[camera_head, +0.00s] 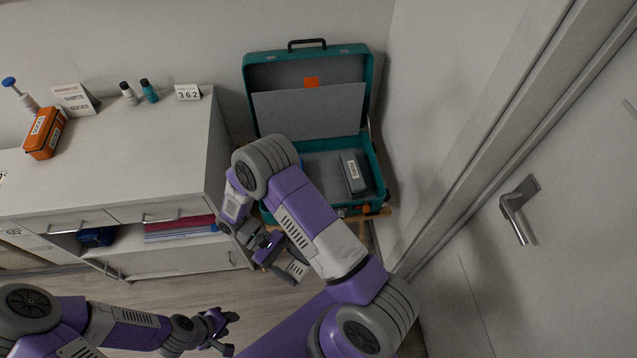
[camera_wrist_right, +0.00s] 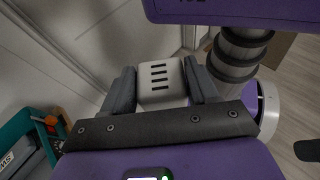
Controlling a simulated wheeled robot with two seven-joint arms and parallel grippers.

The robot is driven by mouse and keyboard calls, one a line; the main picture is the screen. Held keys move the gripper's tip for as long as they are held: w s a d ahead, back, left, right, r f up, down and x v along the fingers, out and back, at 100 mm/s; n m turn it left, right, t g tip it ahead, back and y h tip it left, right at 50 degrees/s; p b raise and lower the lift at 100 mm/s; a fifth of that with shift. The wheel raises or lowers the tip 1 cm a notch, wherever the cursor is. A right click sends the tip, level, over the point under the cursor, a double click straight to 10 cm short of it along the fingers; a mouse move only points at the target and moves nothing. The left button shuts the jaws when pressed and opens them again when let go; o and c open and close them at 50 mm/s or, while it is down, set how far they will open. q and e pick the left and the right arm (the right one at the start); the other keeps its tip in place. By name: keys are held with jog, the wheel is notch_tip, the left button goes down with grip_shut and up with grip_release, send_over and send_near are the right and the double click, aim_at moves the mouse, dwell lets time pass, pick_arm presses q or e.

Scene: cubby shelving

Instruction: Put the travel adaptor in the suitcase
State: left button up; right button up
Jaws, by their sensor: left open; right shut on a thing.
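The teal suitcase (camera_head: 370,82) stands open against the back wall, lid upright. Its corner also shows in the right wrist view (camera_wrist_right: 18,126). My right gripper (camera_head: 284,258) is in front of the suitcase, outside it and to its lower left in the head view. It is shut on a pale grey-white block, the travel adaptor (camera_head: 297,270); the right wrist view shows the adaptor (camera_wrist_right: 158,82), with dark slots, between the two dark fingers (camera_wrist_right: 160,92). My left gripper (camera_head: 222,328) is open and empty, low over the floor. My right arm covers part of the suitcase's front left.
A dark labelled box (camera_head: 352,173) lies in the suitcase's right part; an orange item (camera_head: 367,210) is by its front right. A white cabinet (camera_head: 150,160) stands left, with an orange case (camera_head: 44,133) and bottles on top. A door with handle (camera_head: 515,208) is right.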

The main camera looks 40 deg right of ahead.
jog(key=w+a+m+t+y, duration=0.4)
jog(key=w+a+m+y, duration=0.3)
jog(key=w+m+y, duration=0.65)
jog(key=w+d+m+t+y+b, duration=0.1)
jog(key=w+d+m+t+y, duration=0.1)
jog(key=w+d+m+t, duration=0.35)
jog(key=w+d+m+t+y+b, duration=0.1)
jog(key=w+d+m+t+y, duration=0.15)
jog(key=w+m+t, duration=0.45)
jog(key=m+t+h+b, duration=0.3)
jog(key=m+t+h, duration=0.7)
jog(key=m+h, duration=0.5)
send_over(324, 176)
notch_tip(324, 176, down, 14)
notch_tip(324, 176, down, 4)
jog(key=shift+r+g+b, duration=0.1)
jog(key=shift+g+b, duration=0.15)
jog(key=shift+b, duration=0.35)
jog(key=shift+r, duration=0.1)
